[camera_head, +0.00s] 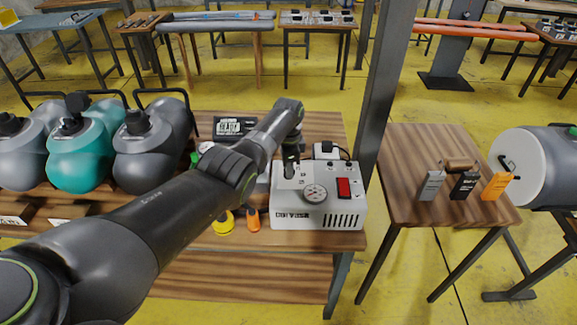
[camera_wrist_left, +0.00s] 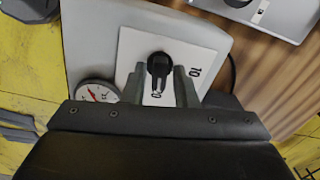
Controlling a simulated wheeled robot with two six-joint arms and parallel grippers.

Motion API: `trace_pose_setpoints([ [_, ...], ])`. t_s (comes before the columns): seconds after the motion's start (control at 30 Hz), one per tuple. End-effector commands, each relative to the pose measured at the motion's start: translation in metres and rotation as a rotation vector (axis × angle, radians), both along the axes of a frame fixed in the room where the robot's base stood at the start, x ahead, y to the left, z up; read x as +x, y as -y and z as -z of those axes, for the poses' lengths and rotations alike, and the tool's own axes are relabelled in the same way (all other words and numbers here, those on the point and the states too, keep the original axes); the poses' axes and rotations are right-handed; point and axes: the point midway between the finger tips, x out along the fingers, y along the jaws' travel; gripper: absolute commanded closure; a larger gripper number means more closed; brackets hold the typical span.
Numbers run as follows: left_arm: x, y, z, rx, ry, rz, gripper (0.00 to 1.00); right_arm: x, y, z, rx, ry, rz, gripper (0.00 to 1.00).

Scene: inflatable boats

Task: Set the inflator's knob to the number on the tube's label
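The inflator (camera_head: 318,215) is a white box on the wooden bench. It has a round gauge (camera_head: 315,193) and a red switch (camera_head: 344,188). In the left wrist view its black knob (camera_wrist_left: 159,66) sits on a white dial plate (camera_wrist_left: 200,50), with "10" printed to the right and another number partly hidden below the knob. My left gripper (camera_wrist_left: 160,88) is over the dial, its fingers apart on either side of the knob's lower part; white plate shows between them. Contact cannot be told. In the head view the gripper (camera_head: 290,160) hides the knob. No tube label is readable. My right gripper is out of view.
Grey and teal inflated tubes (camera_head: 88,155) stand at the bench's left. A yellow ring (camera_head: 223,224) and an orange item (camera_head: 253,218) lie left of the inflator. A "READY" display (camera_head: 230,126) stands behind. A post (camera_head: 380,90) rises behind right; a side table (camera_head: 410,205) holds small tagged items.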

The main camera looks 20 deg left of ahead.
Motion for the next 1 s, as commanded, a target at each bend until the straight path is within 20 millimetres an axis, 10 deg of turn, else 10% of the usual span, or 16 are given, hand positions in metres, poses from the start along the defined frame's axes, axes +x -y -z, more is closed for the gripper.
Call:
trace_pose_setpoints([
  [0.47, 0.001, 0.000, -0.007, 0.000, 0.001, 0.000, 0.64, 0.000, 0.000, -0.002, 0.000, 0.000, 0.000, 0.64],
  [1.0, 0.002, 0.000, -0.104, 0.000, 0.007, 0.000, 0.64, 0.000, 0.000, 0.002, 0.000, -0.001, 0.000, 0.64],
])
